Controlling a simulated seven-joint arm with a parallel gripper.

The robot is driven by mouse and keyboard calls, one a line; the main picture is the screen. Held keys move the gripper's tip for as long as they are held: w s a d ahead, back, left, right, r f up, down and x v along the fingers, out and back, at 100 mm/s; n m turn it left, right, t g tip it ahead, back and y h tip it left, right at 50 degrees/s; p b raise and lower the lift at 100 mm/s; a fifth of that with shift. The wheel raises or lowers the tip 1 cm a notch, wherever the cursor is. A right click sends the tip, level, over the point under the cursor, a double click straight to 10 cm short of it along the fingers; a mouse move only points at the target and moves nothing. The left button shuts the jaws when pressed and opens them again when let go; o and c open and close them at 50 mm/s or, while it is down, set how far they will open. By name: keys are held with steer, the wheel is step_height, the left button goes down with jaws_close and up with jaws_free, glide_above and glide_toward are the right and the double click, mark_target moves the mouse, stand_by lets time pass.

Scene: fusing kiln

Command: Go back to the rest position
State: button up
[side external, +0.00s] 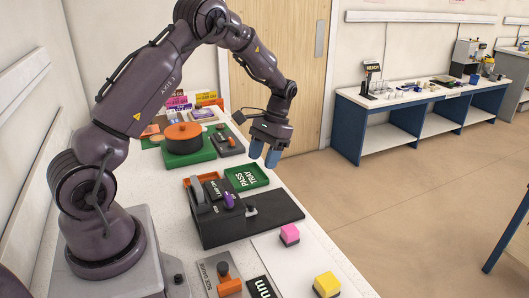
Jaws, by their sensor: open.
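My gripper (265,158) hangs at the end of my arm, pointing down with blue fingertips. It is open, and I see nothing between the fingers. It is in the air, above and beyond the green tray marked PASS TRAY (262,183), near the right edge of the white bench (291,181) in the picture. It appears clear of everything on the bench.
A dark box (207,232) with a purple knob stands mid-bench beside a black plate (275,210). A pink block (289,233) and yellow block (327,284) are nearer. Open floor lies right.

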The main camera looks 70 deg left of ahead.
steer(key=shift+w+r, duration=0.15)
steer(key=shift+r, duration=0.35)
steer(key=s+d+r+m+t+y, duration=0.1)
steer(key=s+d+r+m+t, duration=0.2)
steer(key=s+d+r+t, duration=0.7)
steer(key=s+d+r, duration=0.7)
steer(key=r, duration=0.2)
steer(key=shift+d+r+m, duration=0.15)
steer(key=shift+d+m, duration=0.15)
steer(key=shift+d, duration=0.05)
steer(key=shift+s, duration=0.1)
steer(key=shift+c, duration=0.5)
stand_by(0.9)
